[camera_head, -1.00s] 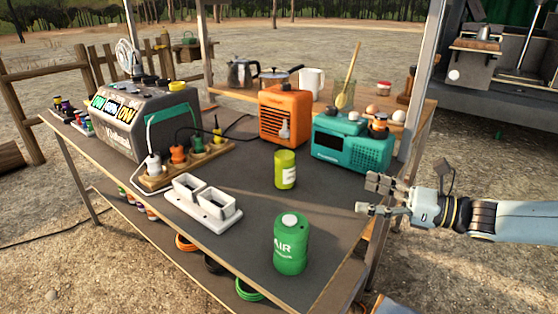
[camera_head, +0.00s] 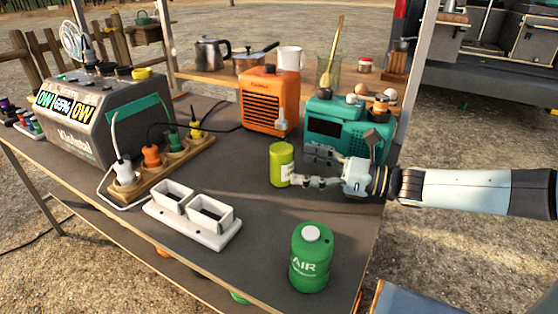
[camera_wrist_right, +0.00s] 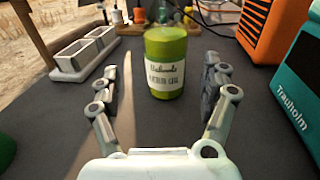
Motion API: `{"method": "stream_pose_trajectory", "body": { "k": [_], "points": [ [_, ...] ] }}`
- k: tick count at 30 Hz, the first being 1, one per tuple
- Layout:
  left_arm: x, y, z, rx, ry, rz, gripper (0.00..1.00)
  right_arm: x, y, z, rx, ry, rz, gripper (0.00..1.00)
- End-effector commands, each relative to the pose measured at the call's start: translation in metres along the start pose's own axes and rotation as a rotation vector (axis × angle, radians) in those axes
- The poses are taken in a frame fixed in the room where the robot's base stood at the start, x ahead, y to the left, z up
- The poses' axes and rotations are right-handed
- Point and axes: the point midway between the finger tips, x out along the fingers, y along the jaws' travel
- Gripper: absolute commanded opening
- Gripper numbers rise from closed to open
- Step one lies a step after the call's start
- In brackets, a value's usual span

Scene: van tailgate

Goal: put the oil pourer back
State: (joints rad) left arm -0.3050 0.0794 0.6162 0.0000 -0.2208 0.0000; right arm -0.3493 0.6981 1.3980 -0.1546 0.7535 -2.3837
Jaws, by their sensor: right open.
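A yellow-green can (camera_head: 281,164) with a pale label stands upright on the grey table (camera_head: 262,228). It also shows ahead between the finger lines in the right wrist view (camera_wrist_right: 165,62). I cannot tell whether this can is the oil pourer; no other thing is clearly one. My right gripper (camera_head: 302,167) is open and empty, low over the table at the can's right side. In the right wrist view its fingers (camera_wrist_right: 160,70) point at the can, one to each side, with gaps visible. My left gripper is not in view.
A teal radio (camera_head: 348,130) and an orange heater (camera_head: 268,102) stand close behind the right gripper. A green AIR canister (camera_head: 310,262) stands at the front. A white double holder (camera_head: 190,222) is left of the can. Bare tabletop lies between them.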

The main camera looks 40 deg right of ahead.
Motion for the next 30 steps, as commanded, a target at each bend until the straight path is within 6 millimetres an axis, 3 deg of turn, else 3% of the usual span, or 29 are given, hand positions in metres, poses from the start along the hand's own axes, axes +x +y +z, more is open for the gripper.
{"method": "stream_pose_trajectory", "body": {
  "k": [14, 23, 30],
  "points": [
    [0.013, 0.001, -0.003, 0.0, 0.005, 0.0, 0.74, 0.058, -0.008, 0.001, 0.0, -0.002, -0.002, 0.8],
    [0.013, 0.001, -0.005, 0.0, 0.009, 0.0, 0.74, 0.063, -0.008, 0.001, 0.0, 0.001, -0.001, 0.8],
    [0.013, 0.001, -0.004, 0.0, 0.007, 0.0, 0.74, 0.063, -0.008, 0.001, 0.0, 0.001, -0.001, 0.48]
  ]
}}
